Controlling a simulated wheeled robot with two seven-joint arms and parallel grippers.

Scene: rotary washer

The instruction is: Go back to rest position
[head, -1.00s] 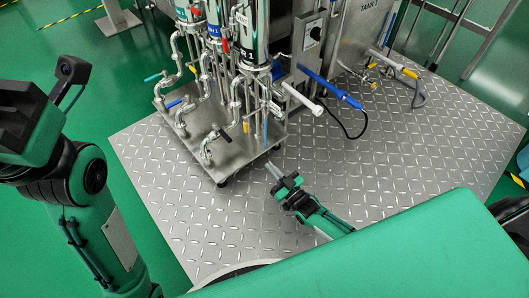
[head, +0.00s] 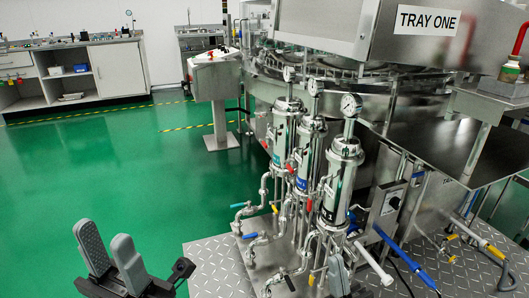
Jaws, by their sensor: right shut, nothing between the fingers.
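My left gripper (head: 111,262) is at the lower left of the head view. Its two grey fingers point up and stand apart with nothing between them, over the green floor. The grey fingertips of my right gripper (head: 338,274) show at the bottom edge, just in front of the steel filter housings and piping. They are close together and hold nothing I can see. The rest of that gripper and its arm are below the picture. Whether it touches the pipes cannot be told.
Filter housings (head: 340,180) with gauges and coloured valve handles stand on the tread-plate platform (head: 215,262). The washer, labelled TRAY ONE (head: 428,20), is behind. A white bench (head: 110,72) is at the far left. Green floor (head: 110,160) lies clear between.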

